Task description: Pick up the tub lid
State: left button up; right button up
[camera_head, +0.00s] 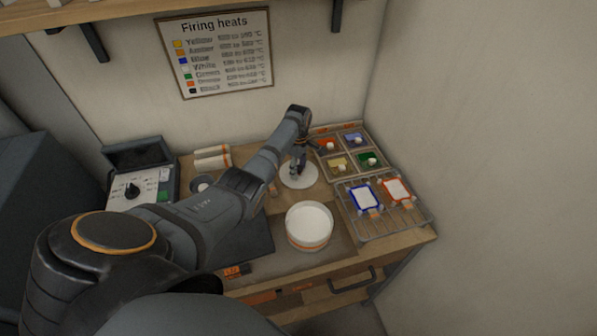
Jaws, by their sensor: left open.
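A flat white round disc, which looks like the tub lid (305,183), lies on the bench behind the tub. A round white tub (310,230) with an orange band stands in front of it, showing a smooth white top. My left gripper (297,171) points down over the disc and hides part of its far side. Its jaws are open. I cannot tell whether the fingertips touch the disc. My right gripper is not in view.
Right of the disc are trays with coloured squares (357,150). A wire rack (403,222) holds a blue-edged and an orange-edged tile. A dial box (140,188) and white rolls (212,157) stand left. A wall rises close on the right.

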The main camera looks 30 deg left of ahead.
pick_arm(q)
jog(key=shift+w, duration=0.1)
jog(key=shift+d, duration=0.1)
jog(key=c, duration=0.4)
grip_shut()
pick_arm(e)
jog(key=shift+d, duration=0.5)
pick_arm(q)
jog(key=r, duration=0.3)
jog(key=shift+s+r, duration=0.3)
jog(key=shift+r, duration=0.1)
jog(key=s+d+r+p, duration=0.6)
jog(key=s+r, duration=0.3)
jog(key=s, duration=0.3)
jog(key=shift+d, duration=0.15)
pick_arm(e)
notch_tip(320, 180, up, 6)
